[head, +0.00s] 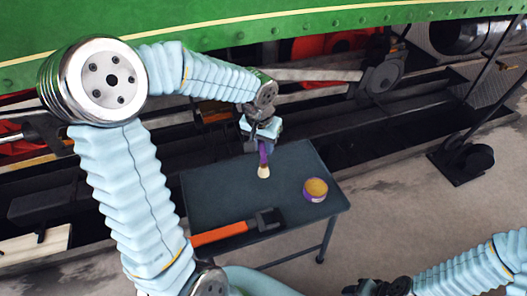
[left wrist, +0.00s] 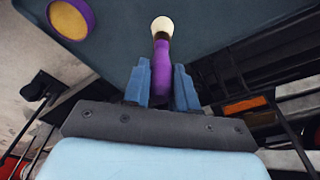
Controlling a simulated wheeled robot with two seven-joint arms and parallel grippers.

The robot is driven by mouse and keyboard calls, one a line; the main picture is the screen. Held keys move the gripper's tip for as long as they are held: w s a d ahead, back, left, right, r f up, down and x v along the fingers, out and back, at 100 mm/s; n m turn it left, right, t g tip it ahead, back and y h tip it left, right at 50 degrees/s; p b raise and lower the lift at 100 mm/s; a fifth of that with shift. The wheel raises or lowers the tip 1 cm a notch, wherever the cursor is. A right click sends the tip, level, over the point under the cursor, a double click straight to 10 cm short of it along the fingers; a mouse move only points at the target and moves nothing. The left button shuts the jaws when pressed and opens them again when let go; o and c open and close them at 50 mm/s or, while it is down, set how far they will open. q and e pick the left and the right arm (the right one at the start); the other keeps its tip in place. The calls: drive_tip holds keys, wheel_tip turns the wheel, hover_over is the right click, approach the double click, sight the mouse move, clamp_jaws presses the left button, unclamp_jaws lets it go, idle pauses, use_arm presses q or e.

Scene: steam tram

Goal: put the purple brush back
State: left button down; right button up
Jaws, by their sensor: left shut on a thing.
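The purple brush (head: 263,158) has a purple handle and a pale bristle head that points down over the table in the head view. My left gripper (head: 262,138) is shut on its handle. In the left wrist view the brush (left wrist: 162,70) stands out between the two blue fingers of the left gripper (left wrist: 161,85). A round purple tin (head: 315,190) with a tan top sits on the right part of the table, apart from the brush. The tin also shows in the left wrist view (left wrist: 70,19). Whether the bristles touch the tabletop is unclear.
The dark table (head: 215,190) has bare room left of the tin. An orange-handled tool (head: 235,229) lies along its front edge. The green tram side (head: 250,30) and its running gear stand close behind. My right arm (head: 455,278) is at the lower right.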

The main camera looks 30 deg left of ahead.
sight(264, 153)
use_arm(q)
drive_tip(key=shift+f+b, duration=0.3)
drive_tip(key=shift+f, duration=1.35)
drive_tip(key=c, duration=0.9)
unclamp_jaws()
drive_tip(key=shift+r, duration=0.1)
wheel_tip(264, 153, up, 12)
drive_tip(key=s+p, duration=0.1)
drive_tip(key=s, duration=0.1)
